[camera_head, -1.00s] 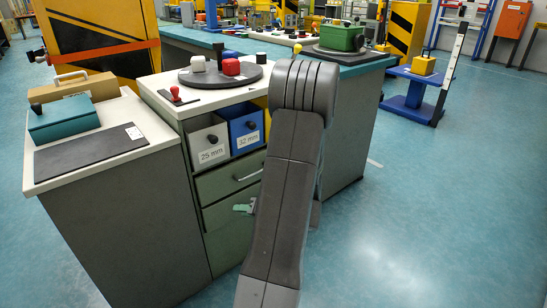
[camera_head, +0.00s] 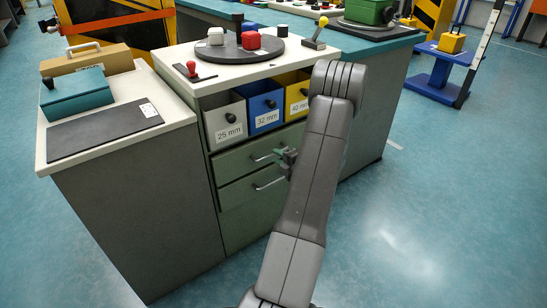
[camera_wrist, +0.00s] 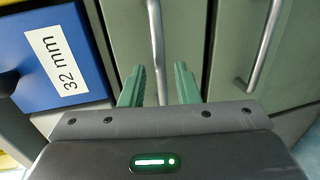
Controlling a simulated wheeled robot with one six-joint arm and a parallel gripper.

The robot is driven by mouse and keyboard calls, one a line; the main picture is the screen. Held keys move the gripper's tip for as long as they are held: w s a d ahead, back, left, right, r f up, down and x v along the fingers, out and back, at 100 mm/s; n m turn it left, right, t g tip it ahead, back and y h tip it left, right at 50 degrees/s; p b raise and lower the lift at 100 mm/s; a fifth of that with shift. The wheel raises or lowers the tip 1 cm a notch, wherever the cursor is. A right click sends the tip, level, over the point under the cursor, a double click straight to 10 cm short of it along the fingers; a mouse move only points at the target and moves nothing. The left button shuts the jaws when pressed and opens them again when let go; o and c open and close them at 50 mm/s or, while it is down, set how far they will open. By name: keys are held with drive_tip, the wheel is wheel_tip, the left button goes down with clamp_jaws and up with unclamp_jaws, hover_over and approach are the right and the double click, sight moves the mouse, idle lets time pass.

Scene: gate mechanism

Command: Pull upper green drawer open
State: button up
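The upper green drawer (camera_head: 236,162) sits below the labelled bins in the cabinet and looks flush. Its silver bar handle (camera_head: 263,157) also shows in the wrist view (camera_wrist: 156,40). My gripper (camera_head: 287,160) is at the right end of this handle. In the wrist view my gripper (camera_wrist: 160,84) has its two green fingers apart, one on each side of the upper handle. The bar runs between the fingertips, with a gap visible on both sides. My arm hides the right part of the drawer front.
The lower green drawer (camera_head: 238,192) is below, shut, with its own handle (camera_wrist: 264,48). Above are a grey bin (camera_head: 225,122), a blue 32 mm bin (camera_head: 262,106) and a yellow bin (camera_head: 296,92). A side cabinet (camera_head: 135,205) stands left. Floor (camera_head: 420,240) is free at right.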

sight(273, 154)
drive_tip(key=shift+x, duration=1.9)
clamp_jaws()
